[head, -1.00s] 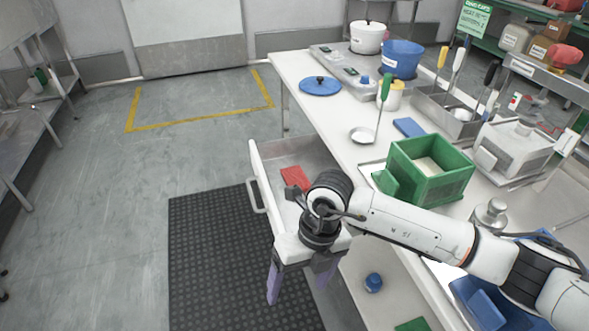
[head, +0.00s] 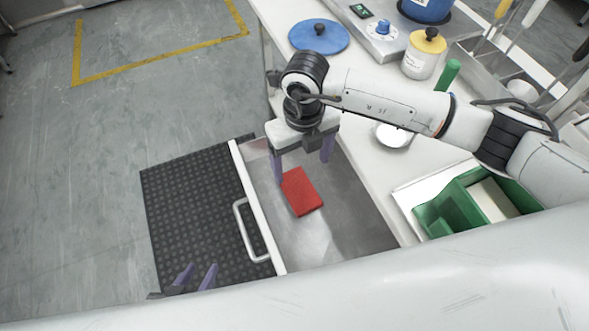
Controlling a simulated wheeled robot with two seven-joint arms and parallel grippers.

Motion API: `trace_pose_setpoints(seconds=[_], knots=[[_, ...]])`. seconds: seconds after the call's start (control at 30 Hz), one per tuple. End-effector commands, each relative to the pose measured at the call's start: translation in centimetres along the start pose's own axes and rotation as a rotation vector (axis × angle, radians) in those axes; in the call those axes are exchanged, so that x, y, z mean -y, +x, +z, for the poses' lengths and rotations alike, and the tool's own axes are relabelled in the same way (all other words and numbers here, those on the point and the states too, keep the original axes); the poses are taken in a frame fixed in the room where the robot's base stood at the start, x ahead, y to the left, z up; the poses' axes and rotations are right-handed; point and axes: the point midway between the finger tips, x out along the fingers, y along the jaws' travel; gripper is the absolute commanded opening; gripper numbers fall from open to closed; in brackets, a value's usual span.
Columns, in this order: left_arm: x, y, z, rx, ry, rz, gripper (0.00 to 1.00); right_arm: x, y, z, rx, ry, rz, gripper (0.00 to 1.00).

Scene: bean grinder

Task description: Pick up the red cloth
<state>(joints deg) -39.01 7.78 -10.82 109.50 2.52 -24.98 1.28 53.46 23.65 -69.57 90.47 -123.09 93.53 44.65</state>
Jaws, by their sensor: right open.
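The red cloth (head: 302,192) lies folded and flat on the floor of the open drawer (head: 335,235). My right gripper (head: 301,170) is open and empty. It points down over the drawer, just behind the cloth in the head view. Its left finger appears close to the cloth's far left corner, but I cannot tell its height above it.
The drawer handle (head: 250,230) faces left over the black mat (head: 195,205). A green bin (head: 450,213), a small white dish (head: 393,136), a blue lid (head: 319,36) and a jar (head: 423,55) stand on the worktop. My own arm link crosses the bottom.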

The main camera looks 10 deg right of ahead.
Motion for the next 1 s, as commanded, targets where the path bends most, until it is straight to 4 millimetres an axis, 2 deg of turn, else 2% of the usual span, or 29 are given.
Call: trace_pose_setpoints(seconds=[0.13, 0.37, 0.7, 0.97, 1.0], knots=[[-0.1, -0.2, 0.6, 0.013, -0.001, 0.002, 0.35, -0.1, 2.5, -0.1, -0.004, 0.002, 0.001, 0.78], [-0.2, -0.4, 0.8, 0.019, -0.002, 0.003, 0.35, -0.2, 4.3, 0.0, -0.002, -0.001, 0.001, 0.78], [-0.3, -0.6, 0.3, 0.014, -0.002, 0.003, 0.35, -0.8, 8.8, 0.2, -0.001, 0.001, 0.001, 0.78], [-0.2, -0.4, -0.3, 0.002, 0.000, 0.003, 0.35, -0.7, 9.1, 0.3, 0.000, -0.001, 0.001, 0.78], [-0.2, -0.4, -0.4, 0.001, 0.001, 0.002, 0.35, -0.7, 9.1, 0.3, 0.000, -0.001, 0.001, 0.75]])
